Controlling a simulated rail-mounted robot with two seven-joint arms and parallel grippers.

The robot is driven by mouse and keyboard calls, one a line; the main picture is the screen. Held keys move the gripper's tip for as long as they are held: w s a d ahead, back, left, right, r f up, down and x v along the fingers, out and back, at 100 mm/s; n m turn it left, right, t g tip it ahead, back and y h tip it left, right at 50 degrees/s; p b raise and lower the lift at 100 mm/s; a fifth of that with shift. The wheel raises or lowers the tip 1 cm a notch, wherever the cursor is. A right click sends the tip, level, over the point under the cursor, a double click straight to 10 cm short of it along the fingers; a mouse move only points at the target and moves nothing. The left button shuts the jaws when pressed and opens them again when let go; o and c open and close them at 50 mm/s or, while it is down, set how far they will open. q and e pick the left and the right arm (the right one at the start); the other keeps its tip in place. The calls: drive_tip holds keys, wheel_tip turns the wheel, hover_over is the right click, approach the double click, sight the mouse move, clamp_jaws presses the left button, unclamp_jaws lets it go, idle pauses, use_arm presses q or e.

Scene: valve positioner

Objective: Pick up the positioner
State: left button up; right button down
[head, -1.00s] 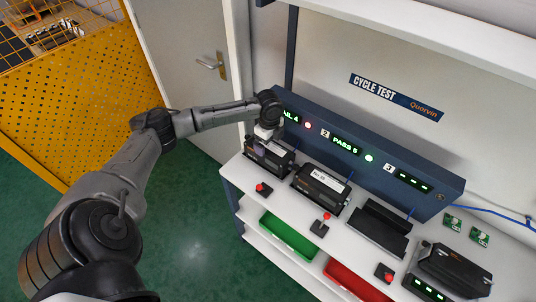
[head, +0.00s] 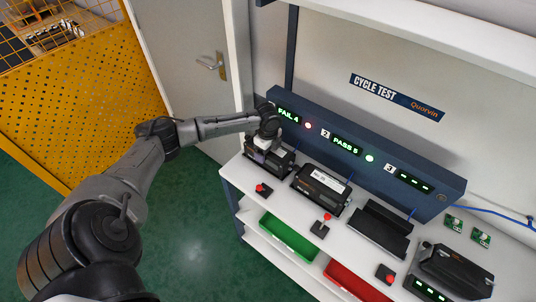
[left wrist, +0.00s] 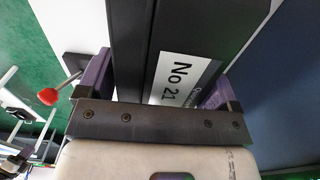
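The positioner (head: 270,156), a dark box, sits in the first test station at the left of the bench, under the FAIL 4 display (head: 288,113). In the left wrist view the positioner (left wrist: 180,45) is close up, with a white label reading No 21. My left gripper (head: 262,147) is over it, pointing down. Its two purple fingers (left wrist: 158,90) are wide apart, one on each side of the dark body. It looks open; contact with the sides is not clear. My right gripper is not in view.
A second positioner (head: 321,187) sits in station 2 under PASS 5. The third cradle (head: 380,229) is empty. A red-knobbed lever (head: 263,190) stands in front of station 1. Green (head: 289,237) and red (head: 352,282) bins are below. The panel (head: 375,160) rises behind.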

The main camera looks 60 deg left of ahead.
use_arm(q)
drive_tip(key=c, duration=1.2)
drive_tip(key=shift+r, duration=0.15)
drive_tip(key=shift+c, duration=0.6)
drive_tip(key=shift+r, duration=0.1)
